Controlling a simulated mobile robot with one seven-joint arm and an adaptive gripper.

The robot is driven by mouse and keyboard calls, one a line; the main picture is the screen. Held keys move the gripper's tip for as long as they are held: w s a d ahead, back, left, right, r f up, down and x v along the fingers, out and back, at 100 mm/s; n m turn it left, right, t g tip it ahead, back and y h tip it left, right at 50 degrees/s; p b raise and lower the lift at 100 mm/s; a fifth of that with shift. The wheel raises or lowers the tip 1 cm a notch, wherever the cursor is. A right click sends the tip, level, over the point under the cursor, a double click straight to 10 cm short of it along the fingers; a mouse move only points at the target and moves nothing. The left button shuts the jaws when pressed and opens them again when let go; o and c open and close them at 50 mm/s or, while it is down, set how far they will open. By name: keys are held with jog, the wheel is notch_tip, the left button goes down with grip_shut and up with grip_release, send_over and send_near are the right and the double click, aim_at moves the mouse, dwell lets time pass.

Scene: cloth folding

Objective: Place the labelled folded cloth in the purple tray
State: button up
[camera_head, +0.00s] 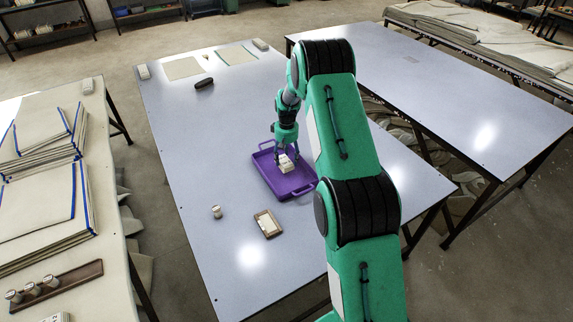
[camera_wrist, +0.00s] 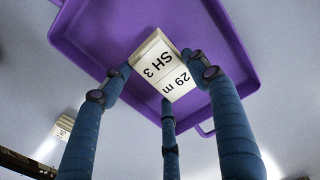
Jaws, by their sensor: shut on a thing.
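A small off-white folded cloth (camera_head: 287,165) with a label is at the far part of the purple tray (camera_head: 303,189). In the wrist view the cloth (camera_wrist: 161,66) shows a white label reading "SH 3" and "29 m", against the purple tray floor (camera_wrist: 100,35). My gripper (camera_head: 286,154) points down over the tray, its fingers shut around the cloth. The gripper's blue fingers (camera_wrist: 162,78) also show in the wrist view, on several sides of the cloth. I cannot tell whether the cloth touches the tray floor.
A small jar (camera_head: 216,212) and a brown-framed item (camera_head: 268,224) stand near the tray on the grey table (camera_head: 190,150). A dark object (camera_head: 204,84) and flat cloth squares (camera_head: 183,68) lie farther back. Table left of the tray is clear.

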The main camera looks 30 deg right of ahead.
aim_at(287, 160)
jog(key=shift+f+b, duration=0.4)
jog(key=shift+f, duration=1.45)
jog(key=shift+f, duration=0.1)
jog(key=o, duration=1.1)
jog(key=shift+o, duration=0.2)
notch_tip(287, 160, up, 12)
jog(key=p, duration=0.2)
jog(key=shift+p, duration=0.35)
jog(key=shift+r, duration=0.2)
